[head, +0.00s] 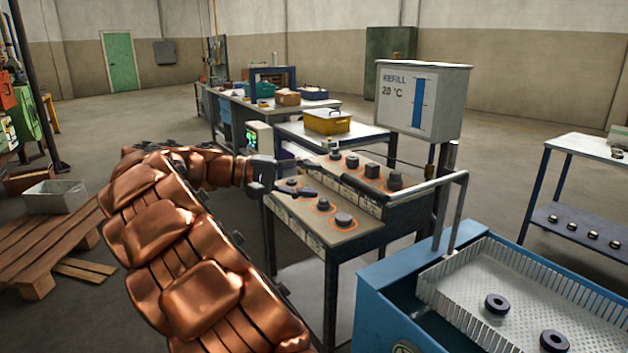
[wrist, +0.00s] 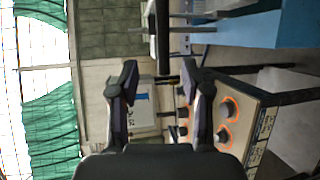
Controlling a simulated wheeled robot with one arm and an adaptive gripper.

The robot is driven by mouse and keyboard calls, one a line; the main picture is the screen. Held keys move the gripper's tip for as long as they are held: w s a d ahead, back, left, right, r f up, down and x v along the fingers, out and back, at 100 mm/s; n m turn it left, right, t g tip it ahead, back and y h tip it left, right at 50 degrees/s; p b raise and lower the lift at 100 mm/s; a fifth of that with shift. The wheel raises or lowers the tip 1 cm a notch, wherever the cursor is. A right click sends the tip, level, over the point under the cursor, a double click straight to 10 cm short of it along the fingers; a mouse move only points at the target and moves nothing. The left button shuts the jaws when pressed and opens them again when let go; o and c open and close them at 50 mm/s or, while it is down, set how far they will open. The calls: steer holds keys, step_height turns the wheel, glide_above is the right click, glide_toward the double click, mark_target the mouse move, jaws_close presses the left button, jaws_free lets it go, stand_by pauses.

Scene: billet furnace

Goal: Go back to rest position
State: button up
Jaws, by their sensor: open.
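My copper-coloured arm reaches up and forward from the bottom of the head view. My gripper (head: 300,188) is at its end, over the left side of a two-level stand (head: 318,236). In the wrist view my gripper (wrist: 161,82) has its two dark fingers spread wide apart, with nothing held between them. The wrist picture is turned on its side. Dark round pieces on orange-ringed spots (wrist: 229,107) of the stand show beyond the right finger.
A blue tank (head: 395,300) with a perforated tray (head: 560,300) holding two black rings stands at lower right. A "REFILL 20 °C" sign (head: 405,108) rises behind the stand. A yellow bin (head: 327,122) is behind it. A wooden pallet (head: 40,245) lies left. Floor beyond is open.

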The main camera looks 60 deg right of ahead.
stand_by(0.7)
steer(key=s+a+f+n+t+y, duration=0.4)
steer(key=a+f, duration=0.4)
steer(key=a, duration=0.5)
steer(key=s+a+f+n+t+y, duration=0.25)
steer(key=s+a+f, duration=0.45)
steer(key=a, duration=0.6)
steer(key=s+a+f+n+t+y, duration=0.2)
steer(key=s+a+f+t+y, duration=0.15)
steer(key=a+f, duration=0.75)
step_height(320, 180, up, 15)
steer(key=a+p, duration=0.2)
steer(key=p, duration=1.1)
steer(key=shift+r+y, duration=0.2)
steer(key=shift+y, duration=0.2)
steer(key=shift+c, duration=0.5)
steer(key=shift+d, duration=0.1)
